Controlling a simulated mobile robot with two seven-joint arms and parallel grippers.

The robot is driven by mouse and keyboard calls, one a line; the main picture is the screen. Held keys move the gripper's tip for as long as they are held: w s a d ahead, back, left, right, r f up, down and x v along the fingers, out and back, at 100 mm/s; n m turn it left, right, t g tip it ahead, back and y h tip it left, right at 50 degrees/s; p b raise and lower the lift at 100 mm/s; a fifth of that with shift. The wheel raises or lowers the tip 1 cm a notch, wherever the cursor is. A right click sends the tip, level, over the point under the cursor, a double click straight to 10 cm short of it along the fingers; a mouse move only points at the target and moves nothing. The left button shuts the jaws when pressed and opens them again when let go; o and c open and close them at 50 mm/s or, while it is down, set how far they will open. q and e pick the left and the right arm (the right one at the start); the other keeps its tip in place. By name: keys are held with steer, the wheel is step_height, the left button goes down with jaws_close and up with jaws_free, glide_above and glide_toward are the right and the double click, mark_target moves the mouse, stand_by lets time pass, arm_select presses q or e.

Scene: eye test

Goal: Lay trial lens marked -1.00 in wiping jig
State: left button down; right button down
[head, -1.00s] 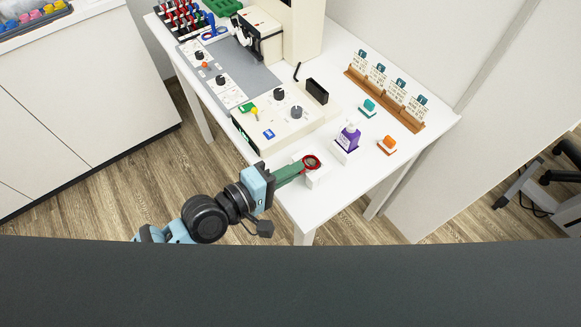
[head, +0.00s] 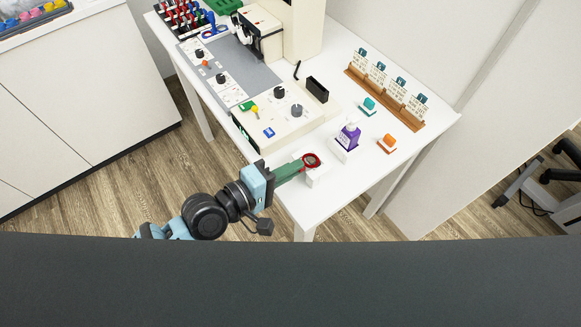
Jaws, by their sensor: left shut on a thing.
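A red-rimmed trial lens (head: 312,160) is at the tips of my left gripper (head: 302,164). The gripper's green fingers are shut on it. The lens is over a white block (head: 318,178), which looks like the wiping jig, near the table's front edge. I cannot tell whether the lens touches the block. The marking on the lens is too small to read. My right gripper is not in view.
An orange-topped block (head: 387,143) and a teal one (head: 367,106) lie beyond. A control box (head: 285,125) stands to the left. A wooden card rack (head: 384,97) is at the back right.

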arm_select(q)
steer(key=shift+f, duration=0.15)
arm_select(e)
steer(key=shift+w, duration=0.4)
arm_select(q)
steer(key=c, duration=1.5)
jaws_free()
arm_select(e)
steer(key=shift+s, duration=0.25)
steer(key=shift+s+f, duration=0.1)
arm_select(q)
steer(key=shift+s+a, duration=0.1)
steer(key=shift+a, duration=0.1)
steer(key=b+v, duration=0.1)
steer(key=v, duration=0.6)
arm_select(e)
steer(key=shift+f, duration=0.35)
arm_select(q)
steer(key=shift+s+a, duration=0.1)
steer(key=shift+a, duration=0.05)
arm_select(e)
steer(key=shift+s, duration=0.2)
